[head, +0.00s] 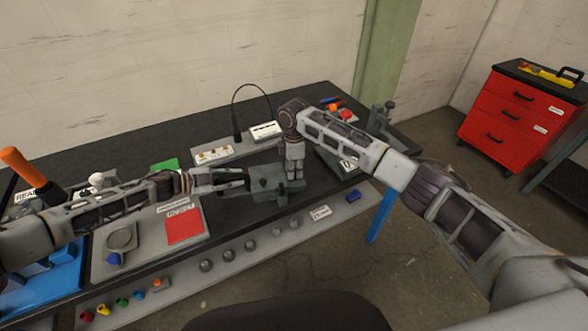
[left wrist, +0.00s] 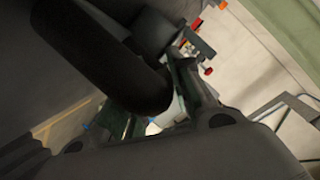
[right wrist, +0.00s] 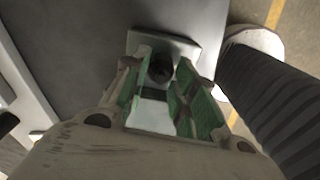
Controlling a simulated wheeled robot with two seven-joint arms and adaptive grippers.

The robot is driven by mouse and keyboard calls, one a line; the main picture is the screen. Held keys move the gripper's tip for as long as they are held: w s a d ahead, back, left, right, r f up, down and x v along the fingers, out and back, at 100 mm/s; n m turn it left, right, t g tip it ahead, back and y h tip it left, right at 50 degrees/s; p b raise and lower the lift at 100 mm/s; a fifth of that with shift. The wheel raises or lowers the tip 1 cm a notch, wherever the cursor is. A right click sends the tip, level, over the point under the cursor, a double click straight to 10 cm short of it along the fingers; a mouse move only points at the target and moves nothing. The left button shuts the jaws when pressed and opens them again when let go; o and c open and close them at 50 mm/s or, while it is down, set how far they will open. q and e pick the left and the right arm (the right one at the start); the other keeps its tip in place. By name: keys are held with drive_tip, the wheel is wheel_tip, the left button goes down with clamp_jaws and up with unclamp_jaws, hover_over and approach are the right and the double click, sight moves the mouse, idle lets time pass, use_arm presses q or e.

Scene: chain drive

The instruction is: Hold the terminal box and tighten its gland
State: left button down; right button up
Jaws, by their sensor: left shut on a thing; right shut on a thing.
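The terminal box (head: 268,184) looks like a dark grey-green block near the front edge of the bench. My left gripper (head: 240,181) reaches it from the left and is shut on it. In the left wrist view a pale surface (left wrist: 172,112) shows between dark gripper parts, and the grip is mostly hidden. My right gripper (head: 294,176) points down at the box's right end. In the right wrist view its green-padded fingers (right wrist: 165,95) are on either side of a dark round part, seemingly the gland (right wrist: 160,68), in front of a grey block (right wrist: 190,48). Finger contact is hard to see.
A grey panel with a red square (head: 184,226) lies to the left, with a green piece (head: 165,165) behind it. A power strip (head: 214,153) and a white unit (head: 266,130) stand behind the box. A red drawer cabinet (head: 515,118) stands far right.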

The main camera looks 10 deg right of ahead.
drive_tip(key=o, duration=1)
drive_tip(key=shift+o, duration=0.2)
drive_tip(key=shift+r, duration=0.2)
wheel_tip(320, 180, up, 12)
drive_tip(key=shift+f, duration=0.15)
use_arm(q)
drive_tip(key=c, duration=1.2)
unclamp_jaws()
drive_tip(key=shift+o, duration=0.2)
